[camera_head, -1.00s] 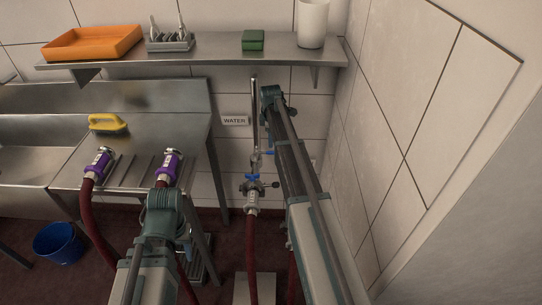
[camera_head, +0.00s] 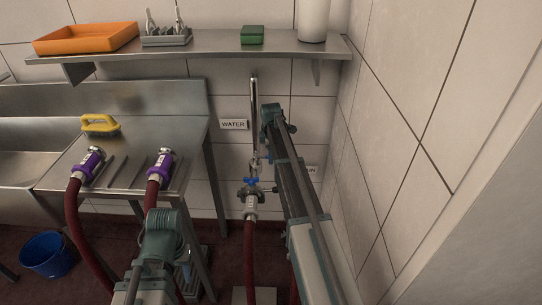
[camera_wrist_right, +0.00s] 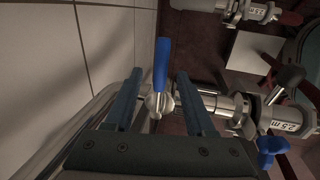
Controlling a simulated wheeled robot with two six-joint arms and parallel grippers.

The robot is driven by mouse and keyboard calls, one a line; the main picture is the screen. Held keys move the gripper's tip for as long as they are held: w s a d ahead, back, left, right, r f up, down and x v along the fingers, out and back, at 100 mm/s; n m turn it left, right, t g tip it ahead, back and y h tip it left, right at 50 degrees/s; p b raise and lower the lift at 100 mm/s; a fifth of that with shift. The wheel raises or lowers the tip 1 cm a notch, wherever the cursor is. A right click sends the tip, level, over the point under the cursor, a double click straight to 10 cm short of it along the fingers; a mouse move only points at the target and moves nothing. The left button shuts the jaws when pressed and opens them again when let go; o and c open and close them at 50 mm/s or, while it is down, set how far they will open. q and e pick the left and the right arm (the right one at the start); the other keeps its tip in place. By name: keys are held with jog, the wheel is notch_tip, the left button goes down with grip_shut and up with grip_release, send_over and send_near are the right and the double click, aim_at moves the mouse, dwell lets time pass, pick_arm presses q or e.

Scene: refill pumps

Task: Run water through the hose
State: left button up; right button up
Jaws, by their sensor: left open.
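A water pipe (camera_head: 254,115) runs down the wall right of the WATER sign, with a blue-handled valve (camera_head: 252,182) and a hose coupling (camera_head: 250,206) on a dark red hose (camera_head: 250,255). My right arm reaches in front of a second, mostly covered sign. In the right wrist view my right gripper (camera_wrist_right: 161,102) is open, with a blue lever (camera_wrist_right: 162,65) standing between its spread fingers, a gap on each side. A coupling marked 2.5 m (camera_wrist_right: 283,125) shows at its right. My left gripper is low at left by its teal joint (camera_head: 163,238); its fingertips are not clear.
Two purple-collared hose ends (camera_head: 88,165) (camera_head: 160,166) rest on the steel counter (camera_head: 122,172) beside a yellow brush (camera_head: 99,124). A shelf (camera_head: 215,57) spans above. A blue bucket (camera_head: 47,254) stands on the floor. A tiled wall (camera_head: 400,130) closes the right side.

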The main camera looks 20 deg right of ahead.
grip_shut()
dwell(1.2)
